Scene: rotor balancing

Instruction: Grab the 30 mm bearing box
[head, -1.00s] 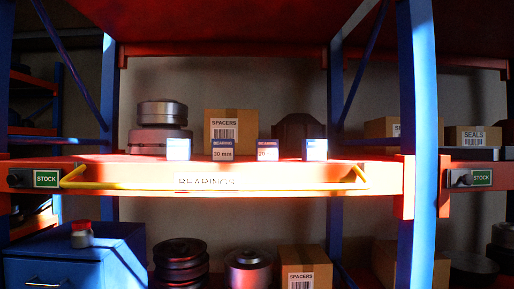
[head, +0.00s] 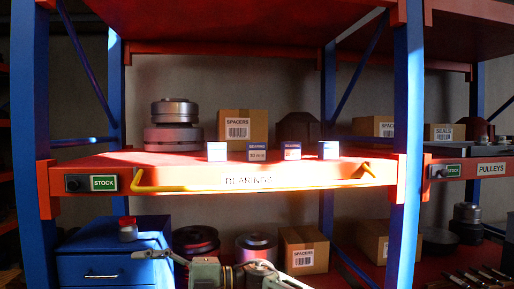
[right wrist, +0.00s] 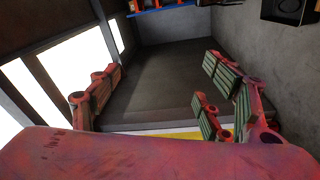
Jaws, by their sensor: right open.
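The 30 mm bearing box (head: 257,151) is a small blue and white box on the red shelf (head: 110,164) in the head view. It stands near the shelf's front edge, second from the left in a row of similar boxes. Its printed size is small but looks like 30 mm. In the right wrist view my right gripper (right wrist: 160,98) is open, with red fingers and green pads spread apart and nothing between them. No bearing box shows in that view.
Similar boxes (head: 217,151) (head: 291,151) (head: 328,150) flank it. Behind are a spacers carton (head: 240,128) and stacked metal rings (head: 174,125). A yellow rail (head: 190,188) runs along the front. Below stands a blue cabinet (head: 85,268). Parts of my arm show at the bottom.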

